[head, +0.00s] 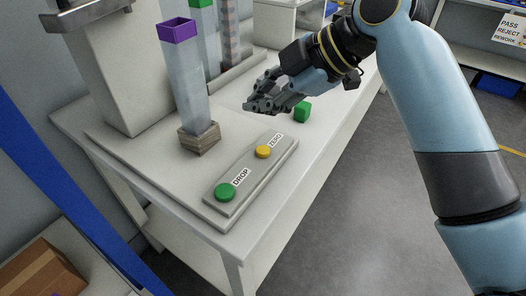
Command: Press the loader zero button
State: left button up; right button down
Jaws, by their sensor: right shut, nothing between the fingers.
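The yellow button (263,152) with the label ZERO beside it sits on a grey button panel (234,207) at the table's front edge. A green button (225,191) labelled DROP is on the same panel, nearer to me. My right gripper (249,107) is shut and empty. It hangs above the table, beyond the yellow button in the picture and apart from it. My left gripper is not in view.
A clear tube with a purple rim (177,30) stands left of the panel, with more tubes behind. A cardboard box (40,268) is at lower left.

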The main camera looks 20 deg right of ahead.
jog(key=b, duration=0.5)
send_over(262, 152)
notch_tip(262, 152, down, 6)
jog(key=shift+r, duration=0.2)
jog(key=shift+f, duration=0.85)
jog(key=shift+f, duration=0.15)
jog(key=shift+f, duration=0.3)
jog(key=shift+f+b, duration=0.35)
jog(key=shift+f, duration=0.15)
dwell(0.7)
jog(key=shift+r, duration=0.15)
jog(key=shift+r+p, duration=0.8)
jog(key=shift+p, duration=0.25)
